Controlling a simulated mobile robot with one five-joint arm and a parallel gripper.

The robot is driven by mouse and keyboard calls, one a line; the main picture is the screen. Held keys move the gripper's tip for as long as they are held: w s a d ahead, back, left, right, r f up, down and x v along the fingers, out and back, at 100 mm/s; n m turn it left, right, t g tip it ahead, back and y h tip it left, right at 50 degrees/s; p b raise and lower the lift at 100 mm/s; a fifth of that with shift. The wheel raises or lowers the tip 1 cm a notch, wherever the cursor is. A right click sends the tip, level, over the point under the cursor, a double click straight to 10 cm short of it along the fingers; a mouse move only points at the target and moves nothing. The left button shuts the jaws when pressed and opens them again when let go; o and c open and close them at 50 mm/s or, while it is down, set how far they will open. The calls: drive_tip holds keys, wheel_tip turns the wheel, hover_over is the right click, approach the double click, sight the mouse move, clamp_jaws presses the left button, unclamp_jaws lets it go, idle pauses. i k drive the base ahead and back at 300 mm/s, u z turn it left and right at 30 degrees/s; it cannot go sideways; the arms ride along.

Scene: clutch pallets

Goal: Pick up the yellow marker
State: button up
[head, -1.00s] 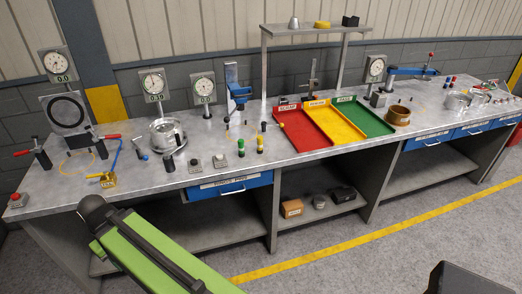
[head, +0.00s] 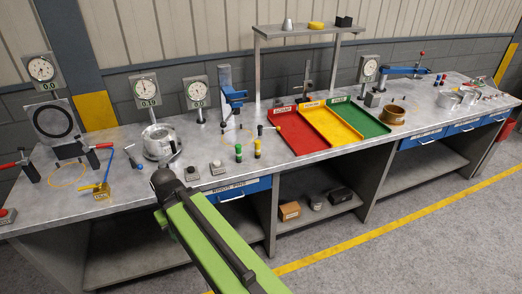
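The yellow marker (head: 257,149) stands upright on the grey workbench (head: 300,175), left of the red tray. A green marker (head: 239,153) stands upright just left of it, apart from it. My green and black arm reaches up from the bottom of the picture. My gripper (head: 163,180), at its dark far end, is over the bench's front edge, well to the left of the yellow marker and apart from it. The fingers are too small and dark to tell whether they are open or shut.
Two small button boxes (head: 217,167) stand between my gripper and the markers. A red tray (head: 297,138), a yellow tray and a green tray lie to the right. Dial gauges (head: 196,92) and a blue press (head: 232,92) stand behind. Bare bench lies in front of the markers.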

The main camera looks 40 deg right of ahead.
sight(257, 142)
drive_tip(key=z, duration=0.05)
drive_tip(key=i, duration=0.95)
drive_tip(key=u, duration=0.05)
